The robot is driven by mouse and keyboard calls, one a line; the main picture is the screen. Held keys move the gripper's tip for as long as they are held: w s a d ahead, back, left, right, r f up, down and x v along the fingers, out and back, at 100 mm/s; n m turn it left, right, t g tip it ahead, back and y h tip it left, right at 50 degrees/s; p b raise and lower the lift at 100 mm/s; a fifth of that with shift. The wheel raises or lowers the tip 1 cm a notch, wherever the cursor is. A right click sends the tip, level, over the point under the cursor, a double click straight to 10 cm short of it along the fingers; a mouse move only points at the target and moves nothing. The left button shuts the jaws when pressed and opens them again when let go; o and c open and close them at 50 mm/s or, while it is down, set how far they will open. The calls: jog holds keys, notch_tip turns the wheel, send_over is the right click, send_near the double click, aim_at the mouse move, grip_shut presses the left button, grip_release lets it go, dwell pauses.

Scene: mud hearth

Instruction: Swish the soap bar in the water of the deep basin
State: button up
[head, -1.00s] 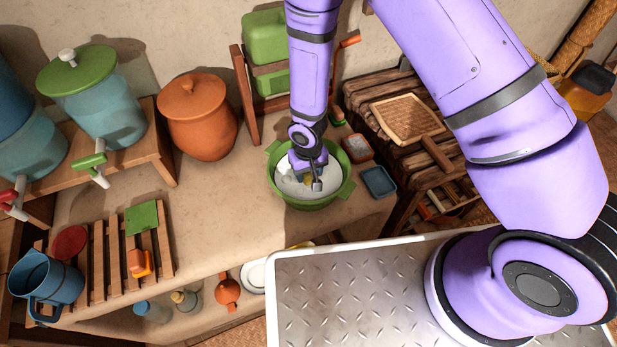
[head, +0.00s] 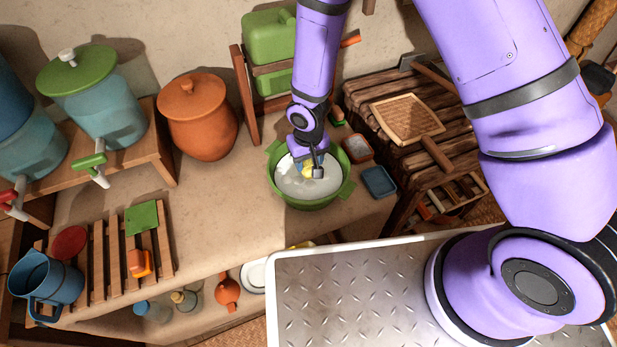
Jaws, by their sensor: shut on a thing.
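The deep basin (head: 348,188) is green with two side handles and stands near the counter's front edge. White, sudsy-looking water (head: 300,188) fills its inside. The soap bar is in the back half of the basin, over or at the water surface. It is partly hidden by the fingers, and I cannot tell how deep it sits.
An orange clay pot (head: 198,117) stands to the left, and a green canister (head: 267,38) on a wooden rack is behind. The counter left of the basin is clear.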

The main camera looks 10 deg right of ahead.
jog(key=shift+r, duration=3.25)
